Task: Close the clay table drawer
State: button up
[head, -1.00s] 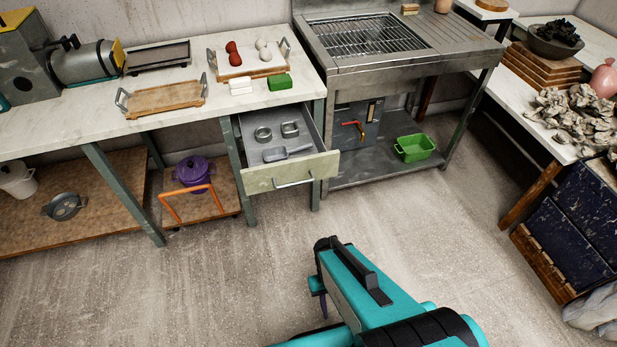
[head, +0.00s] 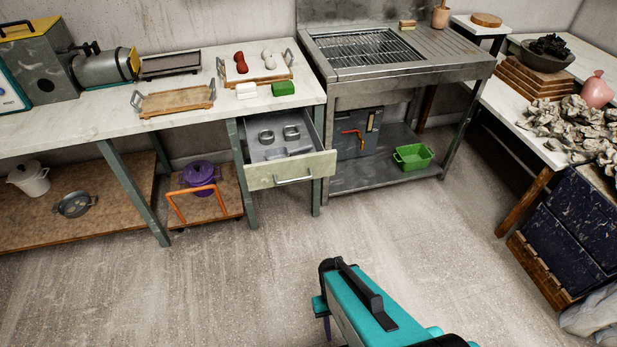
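The clay table drawer (head: 268,177) is pulled open under the right end of the clay table (head: 110,122). It has a pale greenish front with a metal bar handle (head: 294,180). Small metal rings and a flat tool lie inside it. My teal and black arm is at the lower right of the head view, over the floor, well in front of the drawer and apart from it. The fingers of my gripper are not clearly visible, so its opening is hidden.
Trays and clay lumps lie on the table top. A trolley with a purple pot (head: 200,174) stands to the left. The floor (head: 215,275) in front is clear.

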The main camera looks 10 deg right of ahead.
aim_at(315, 163)
jog(key=k, duration=0.5)
jog(key=u, duration=0.3)
jog(key=i, duration=0.9)
jog(key=u, duration=0.65)
